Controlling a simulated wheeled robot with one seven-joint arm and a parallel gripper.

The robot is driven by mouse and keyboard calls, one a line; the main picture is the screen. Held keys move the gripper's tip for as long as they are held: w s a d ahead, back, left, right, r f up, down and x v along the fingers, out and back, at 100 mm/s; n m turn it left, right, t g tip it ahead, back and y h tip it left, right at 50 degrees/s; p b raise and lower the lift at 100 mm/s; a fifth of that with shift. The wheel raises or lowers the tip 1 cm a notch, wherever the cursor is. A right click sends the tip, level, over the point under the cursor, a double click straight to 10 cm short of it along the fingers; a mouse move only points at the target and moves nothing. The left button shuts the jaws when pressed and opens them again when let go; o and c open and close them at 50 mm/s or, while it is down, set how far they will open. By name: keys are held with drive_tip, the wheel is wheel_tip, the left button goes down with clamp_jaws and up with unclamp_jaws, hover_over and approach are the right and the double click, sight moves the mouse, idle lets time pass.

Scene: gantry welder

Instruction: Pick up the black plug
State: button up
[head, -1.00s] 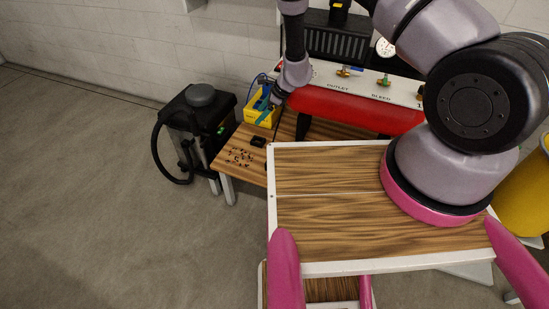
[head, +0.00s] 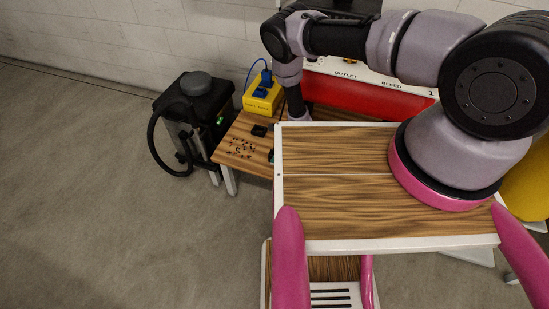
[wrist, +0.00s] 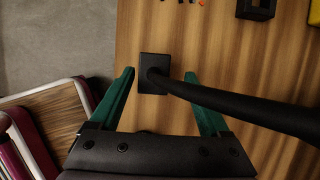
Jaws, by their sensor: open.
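The black plug (wrist: 153,66) shows in the wrist view as a small dark rectangular block on the wood tabletop. A thick black cable (wrist: 235,104) runs from it to the right, crossing over one finger. My gripper (wrist: 159,73) is open. Its two green fingers point at the plug's level in the picture, one on each side, with the left fingertip closer to it. I cannot tell the remaining height above the table. In the head view, only a bit of green finger (head: 271,156) shows; the plug is hidden there.
A yellow box (head: 263,101) with blue plugs stands at the back of the wooden table (head: 232,133). A black open block (head: 259,130) and several small scattered parts (head: 241,148) lie nearby. A black machine (head: 195,110) stands left.

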drive_tip(key=x, duration=0.5)
drive_tip(key=shift+s+a+r, duration=0.1)
drive_tip(key=shift+s+a, duration=0.2)
drive_tip(key=c, duration=1.2)
clamp_jaws()
drive_tip(key=shift+r, duration=0.15)
